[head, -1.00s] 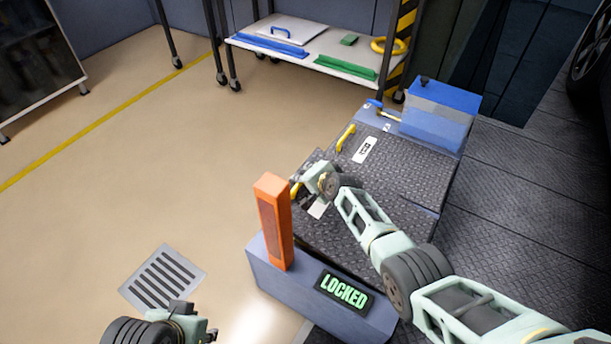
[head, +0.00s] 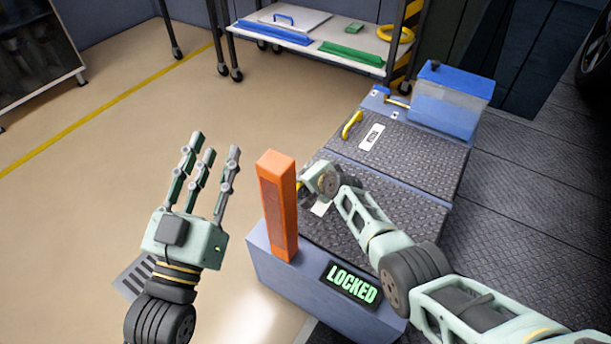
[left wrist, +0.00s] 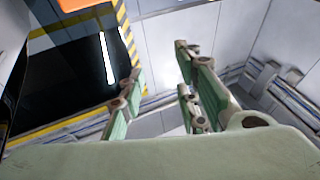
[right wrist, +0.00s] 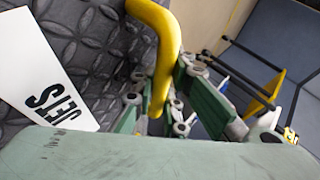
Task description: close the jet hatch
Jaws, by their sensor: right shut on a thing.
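The jet hatch (head: 400,212) is the nearer of two dark tread-plate lids on the blue-grey unit. It looks flat, level with the lid behind it; a small gap could not be told. In the right wrist view its white label (right wrist: 45,85) reads "JETS". Its yellow handle (right wrist: 163,40) passes between the fingers of my right gripper (right wrist: 170,100), which is shut on it. In the head view my right gripper (head: 312,190) sits at the hatch's left edge and mostly hides the handle. My left gripper (head: 207,165) is open and empty, fingers pointing up, left of the orange post.
An orange post (head: 277,205) stands at the unit's front corner, between my grippers. A green "LOCKED" sign (head: 351,283) is lit beside it. The farther lid (head: 410,155) has its own yellow handle (head: 351,124). A blue-topped box (head: 453,100) stands behind.

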